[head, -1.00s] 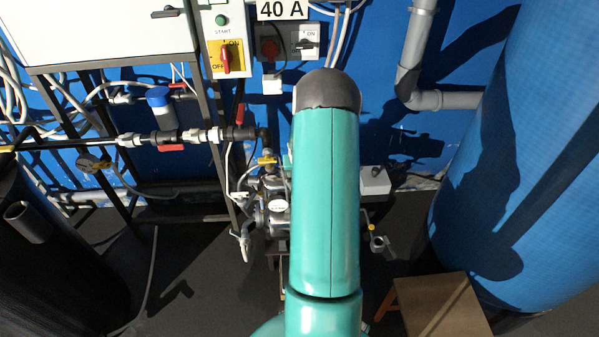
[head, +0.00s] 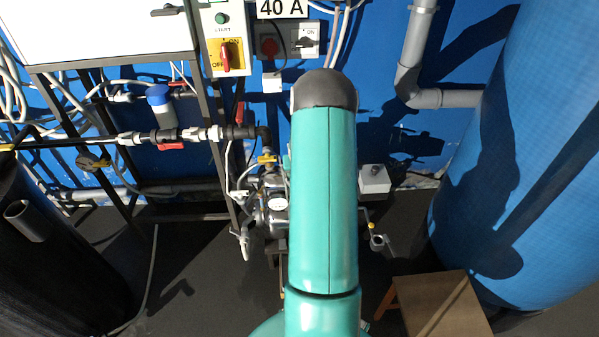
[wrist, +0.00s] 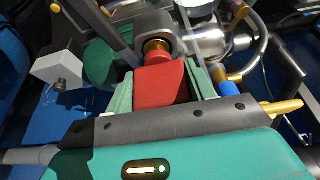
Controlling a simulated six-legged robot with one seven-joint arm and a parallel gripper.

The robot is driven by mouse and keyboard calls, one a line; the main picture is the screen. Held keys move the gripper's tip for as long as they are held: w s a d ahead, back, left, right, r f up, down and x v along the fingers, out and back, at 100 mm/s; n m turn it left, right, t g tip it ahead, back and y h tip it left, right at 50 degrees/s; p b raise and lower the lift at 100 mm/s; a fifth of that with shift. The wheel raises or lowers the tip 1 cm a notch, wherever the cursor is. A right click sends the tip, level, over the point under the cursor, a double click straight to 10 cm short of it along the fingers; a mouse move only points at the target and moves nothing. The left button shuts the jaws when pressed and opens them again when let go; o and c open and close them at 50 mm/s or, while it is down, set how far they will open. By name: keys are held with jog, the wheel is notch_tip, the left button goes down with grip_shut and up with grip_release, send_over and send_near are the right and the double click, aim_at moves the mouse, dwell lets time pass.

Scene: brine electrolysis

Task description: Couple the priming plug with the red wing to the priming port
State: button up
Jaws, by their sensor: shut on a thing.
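In the wrist view, my gripper (wrist: 165,88) is shut on the red wing of the priming plug (wrist: 160,86), with a pale green finger on each side of it. The plug's narrower red neck points away from me to a brass ring (wrist: 156,46) at the grey metal pump body (wrist: 180,40). The plug's end is in line with the ring and looks close to or against it. I cannot tell how far it is in, and the priming port itself is largely hidden. In the head view, my arm hides the gripper and plug; part of the pump (head: 276,205) shows left of it.
A grey box (head: 374,180) is right of the pump, also in the wrist view (wrist: 60,66). A curved metal pipe (wrist: 262,50) and a blue-sleeved fitting (wrist: 229,88) are close right of my gripper. A wooden stool (head: 440,305) and large blue tank (head: 520,150) stand right.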

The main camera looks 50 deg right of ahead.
jog(key=shift+f, duration=0.1)
jog(key=o, duration=1.5)
jog(key=v, duration=1.4)
jog(key=shift+w+a, duration=0.1)
